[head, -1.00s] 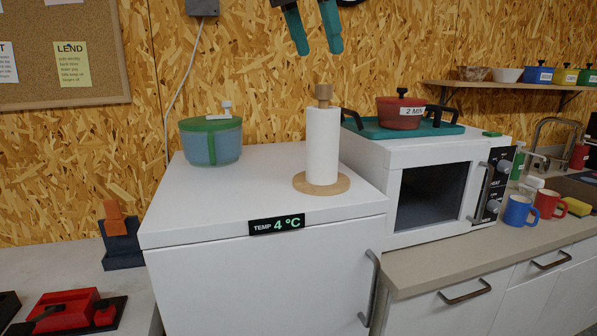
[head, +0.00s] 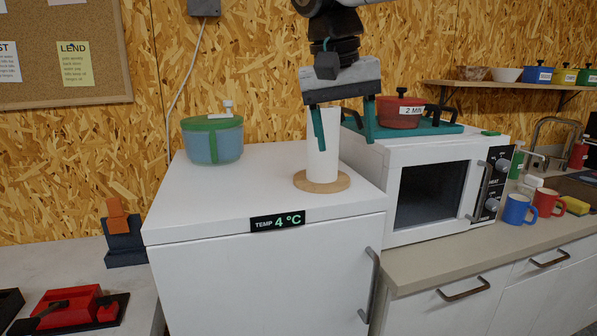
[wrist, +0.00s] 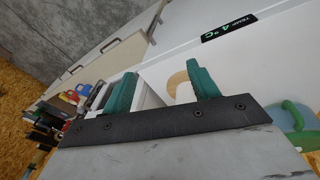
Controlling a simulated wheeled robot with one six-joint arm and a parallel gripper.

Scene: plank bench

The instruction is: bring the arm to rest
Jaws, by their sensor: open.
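My gripper (head: 343,128) hangs in the upper middle of the head view, with its two teal fingers spread apart and pointing down. Nothing is between the fingertips that I can see held. It appears in front of the paper towel roll (head: 322,165), which stands upright on a round wooden base on the white fridge (head: 240,190). The gripper body hides the roll's top. In the wrist view my gripper (wrist: 161,82) also shows both teal fingers apart, with the fridge top below them.
A green-lidded pot (head: 212,142) stands on the fridge at left. A red pot (head: 400,113) sits on a teal tray (head: 440,128) on the microwave (head: 430,185), right beside my gripper. Blue (head: 517,210) and red (head: 548,203) mugs stand on the counter. The fridge top's front left is clear.

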